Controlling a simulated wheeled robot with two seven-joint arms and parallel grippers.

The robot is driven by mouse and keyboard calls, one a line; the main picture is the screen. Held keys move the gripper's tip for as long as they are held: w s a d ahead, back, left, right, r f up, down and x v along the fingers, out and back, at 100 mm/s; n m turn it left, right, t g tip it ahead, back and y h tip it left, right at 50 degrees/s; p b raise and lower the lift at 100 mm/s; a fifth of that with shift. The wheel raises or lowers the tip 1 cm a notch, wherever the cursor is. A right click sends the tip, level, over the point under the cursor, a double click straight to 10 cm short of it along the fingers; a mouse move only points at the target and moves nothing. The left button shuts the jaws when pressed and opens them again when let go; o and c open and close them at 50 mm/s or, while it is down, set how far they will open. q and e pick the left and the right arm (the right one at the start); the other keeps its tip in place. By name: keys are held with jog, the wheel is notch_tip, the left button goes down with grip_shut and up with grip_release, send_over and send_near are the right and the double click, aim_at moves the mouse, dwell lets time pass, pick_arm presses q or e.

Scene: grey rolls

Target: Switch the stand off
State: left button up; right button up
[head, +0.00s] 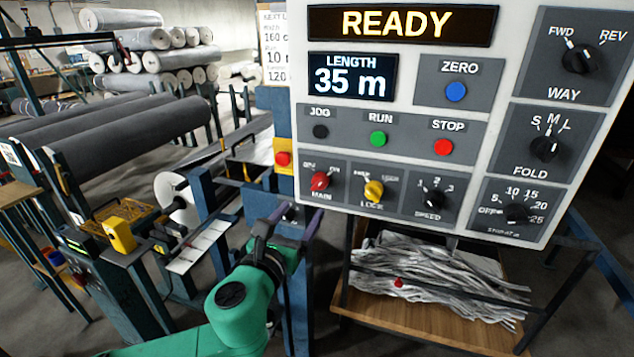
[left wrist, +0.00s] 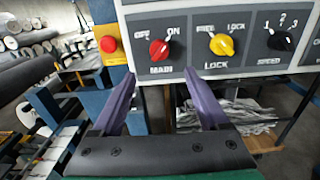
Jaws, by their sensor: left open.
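The control panel (head: 397,55) shows READY and LENGTH 35 m in the head view. Its red MAIN knob (head: 320,181), marked OFF and ON, is at the lower left; it also shows in the left wrist view (left wrist: 159,50), its mark seeming to lean toward ON. My left gripper (head: 297,214) is open and empty, just below and in front of the MAIN knob. In the left wrist view its purple fingers (left wrist: 158,80) stand on either side below the knob, apart from it. My right gripper is out of view.
A yellow LOCK knob (head: 373,190) and black SPEED knob (head: 433,198) sit right of MAIN. A red button on a yellow box (head: 283,158) is at its left. A shelf with grey strips (head: 440,280) stands below. Grey rolls (head: 140,130) lie at the left.

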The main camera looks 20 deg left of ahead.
aim_at(317, 187)
pick_arm(q)
jog(key=w, duration=0.3)
jog(key=w+p, duration=0.1)
jog(key=w, duration=0.2)
jog(key=w+p, duration=0.1)
jog(key=w, duration=0.3)
jog(key=shift+d, duration=0.3)
jog(key=shift+w, duration=0.45)
jog(key=shift+c, duration=0.3)
jog(key=shift+s, duration=0.1)
grip_shut()
